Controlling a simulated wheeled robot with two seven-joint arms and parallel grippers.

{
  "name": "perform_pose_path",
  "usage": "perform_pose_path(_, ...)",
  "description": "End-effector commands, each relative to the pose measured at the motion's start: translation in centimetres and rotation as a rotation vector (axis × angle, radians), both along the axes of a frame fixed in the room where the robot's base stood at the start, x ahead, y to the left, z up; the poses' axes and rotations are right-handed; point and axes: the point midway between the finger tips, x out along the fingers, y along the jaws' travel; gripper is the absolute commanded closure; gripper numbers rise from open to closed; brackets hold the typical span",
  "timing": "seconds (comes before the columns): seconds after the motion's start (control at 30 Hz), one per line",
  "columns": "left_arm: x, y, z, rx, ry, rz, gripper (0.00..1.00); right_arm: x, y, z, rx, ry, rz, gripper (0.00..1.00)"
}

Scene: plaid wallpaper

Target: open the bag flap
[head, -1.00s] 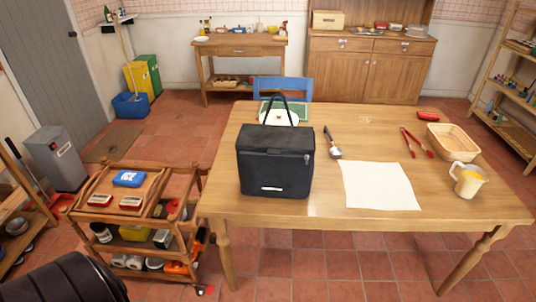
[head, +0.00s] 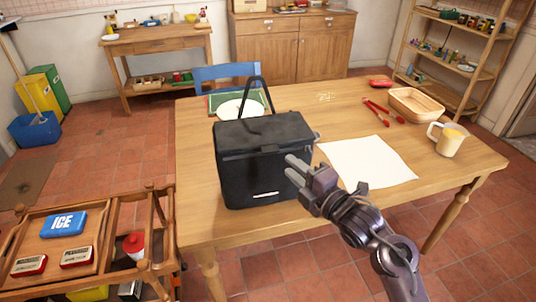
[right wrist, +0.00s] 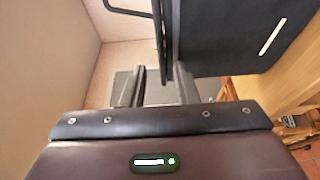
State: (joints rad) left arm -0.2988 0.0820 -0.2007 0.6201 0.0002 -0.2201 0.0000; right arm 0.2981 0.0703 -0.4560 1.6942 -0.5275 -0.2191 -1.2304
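The black bag (head: 262,170) stands upright on the wooden table, with its front label facing me. Its flap (head: 265,132) lies closed over the top, and the handle (head: 256,82) stands up behind it. My right gripper (head: 291,168) is at the bag's right front side, just below the flap's edge. Its two fingers are apart with nothing seen between them. In the right wrist view the fingers (right wrist: 157,88) are spread, with the bag (right wrist: 235,35) at the upper right. Whether a finger touches the bag I cannot tell. My left gripper is not in view.
A wooden cart (head: 110,240) with an ice pack (head: 63,224) stands at the left.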

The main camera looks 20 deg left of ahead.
Motion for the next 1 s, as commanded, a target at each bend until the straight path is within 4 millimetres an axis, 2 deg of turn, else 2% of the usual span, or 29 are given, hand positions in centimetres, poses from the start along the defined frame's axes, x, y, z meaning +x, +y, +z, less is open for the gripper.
perform_pose_path(0.2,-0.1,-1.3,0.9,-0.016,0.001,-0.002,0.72,2.1,3.0,0.3,0.004,0.004,0.001,0.73)
perform_pose_path(0.4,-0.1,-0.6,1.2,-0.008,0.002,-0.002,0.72,3.5,4.8,0.1,0.003,0.006,-0.002,0.73)
perform_pose_path(0.77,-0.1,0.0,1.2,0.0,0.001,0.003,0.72,3.9,5.4,-0.1,0.001,0.005,-0.002,0.73)
perform_pose_path(0.8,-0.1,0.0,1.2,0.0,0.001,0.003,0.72,3.9,5.4,-0.1,0.001,0.005,-0.002,0.74)
perform_pose_path(1.0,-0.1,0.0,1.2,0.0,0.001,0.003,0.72,3.9,5.3,-0.1,0.002,0.006,-0.002,1.0)
